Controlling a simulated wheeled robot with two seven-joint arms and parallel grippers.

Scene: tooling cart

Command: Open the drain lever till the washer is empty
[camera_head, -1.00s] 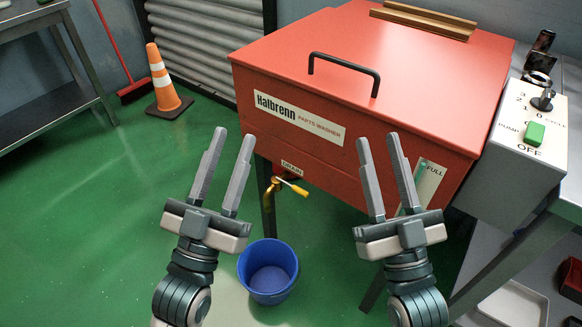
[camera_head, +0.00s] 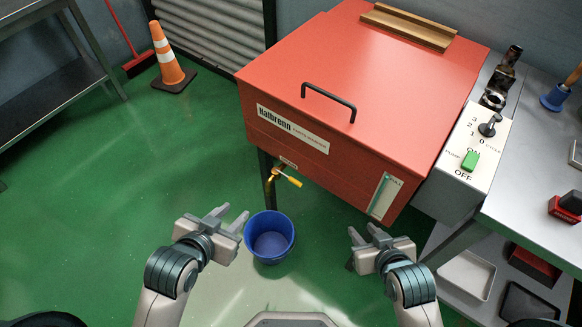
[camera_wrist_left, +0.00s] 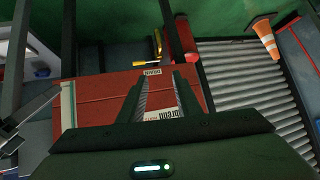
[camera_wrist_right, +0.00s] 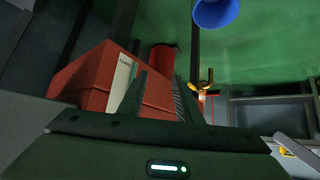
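The red parts washer (camera_head: 350,80) stands in the middle of the head view, lid down. At its lower front-left is the brass drain valve with a yellow-handled drain lever (camera_head: 292,181), under a small drain label. It also shows in the left wrist view (camera_wrist_left: 157,46). No stream is visible below it. A blue bucket (camera_head: 269,238) stands on the floor below the valve. A gauge marked FULL (camera_head: 385,196) with a green strip is on the front right. My left gripper (camera_head: 229,217) is open and empty, left of the bucket. My right gripper (camera_head: 365,236) is open and empty, right of it.
A control panel (camera_head: 475,150) with a dial and green switch adjoins the washer's right side. A steel bench (camera_head: 530,190) with a shelf is at right. An orange cone (camera_head: 168,60) stands back left. Green floor at left is clear.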

